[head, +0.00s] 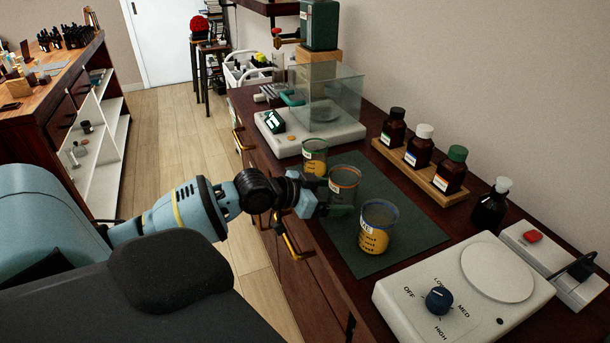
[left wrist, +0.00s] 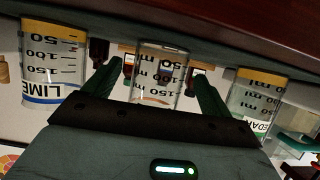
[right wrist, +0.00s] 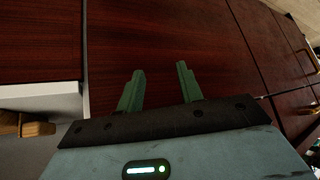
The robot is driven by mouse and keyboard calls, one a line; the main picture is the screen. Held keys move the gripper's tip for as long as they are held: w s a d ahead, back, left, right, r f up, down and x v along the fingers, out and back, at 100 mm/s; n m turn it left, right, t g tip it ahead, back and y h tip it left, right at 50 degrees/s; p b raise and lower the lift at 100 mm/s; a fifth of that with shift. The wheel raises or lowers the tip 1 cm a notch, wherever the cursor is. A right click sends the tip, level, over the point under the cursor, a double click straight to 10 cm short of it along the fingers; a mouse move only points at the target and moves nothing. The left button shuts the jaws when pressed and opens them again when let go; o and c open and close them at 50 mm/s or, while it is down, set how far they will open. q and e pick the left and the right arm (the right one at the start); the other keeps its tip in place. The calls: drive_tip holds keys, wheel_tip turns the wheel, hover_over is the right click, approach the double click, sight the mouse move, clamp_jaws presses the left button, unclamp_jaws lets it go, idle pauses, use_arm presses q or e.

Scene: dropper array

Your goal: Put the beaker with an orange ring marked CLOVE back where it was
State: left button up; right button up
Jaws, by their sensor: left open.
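A beaker with an orange ring (head: 345,174) stands between two others on the dark green mat (head: 402,220); no CLOVE label is readable. My left gripper (head: 334,203) is open at this beaker. In the left wrist view, the ringed beaker (left wrist: 160,75) shows upside down between the spread fingers (left wrist: 152,88), and I cannot tell whether they touch it. A blue-ringed beaker (head: 379,228), reading LIME in the left wrist view (left wrist: 50,65), stands nearer. A beaker (head: 314,157) with a label partly reading "EDAR" (left wrist: 256,95) stands farther back. My right gripper (right wrist: 160,90) is open and empty before dark wood.
A hot plate (head: 460,310) stands at the front right. A balance with a glass shield (head: 330,95) stands behind the beakers. A wooden rack (head: 410,175) with brown bottles and a dark bottle (head: 489,210) line the wall side. The mat's right part is bare.

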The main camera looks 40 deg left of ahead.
sight(330, 195)
use_arm(q)
drive_tip(key=v, duration=0.6)
drive_tip(key=p+v, duration=0.1)
drive_tip(key=v, duration=0.2)
use_arm(e)
drive_tip(key=shift+w+r, duration=0.2)
drive_tip(key=shift+r, duration=0.55)
drive_tip(key=shift+w, duration=0.15)
